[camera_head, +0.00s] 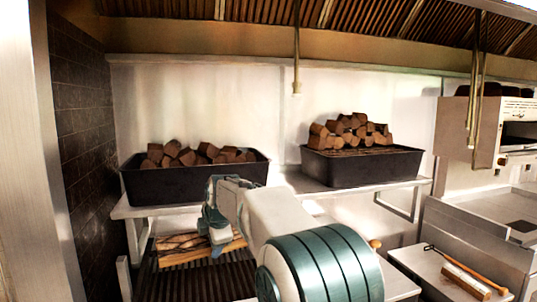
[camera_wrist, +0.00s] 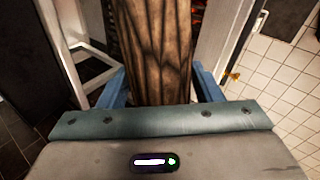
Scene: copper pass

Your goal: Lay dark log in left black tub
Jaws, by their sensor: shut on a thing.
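My gripper (camera_wrist: 161,88) is shut on a dark brown log (camera_wrist: 152,45), whose ridged bark fills the space between the blue fingers in the wrist view. In the head view my gripper (camera_head: 213,226) is in front of the left black tub (camera_head: 190,185), its fingers lower than the tub's rim. The left black tub stands on a pale shelf and has brown chunks (camera_head: 180,156) heaped above its rim. Which of the wood seen near my gripper in the head view is the held log, I cannot tell.
A right black tub (camera_head: 365,170) with a taller heap of chunks stands on the same shelf (camera_head: 288,190). Below is a dark grill (camera_head: 190,282) with lighter wood (camera_head: 178,243) on it. A pipe (camera_head: 296,50) hangs between the tubs. A dark brick wall (camera_head: 80,140) is at left.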

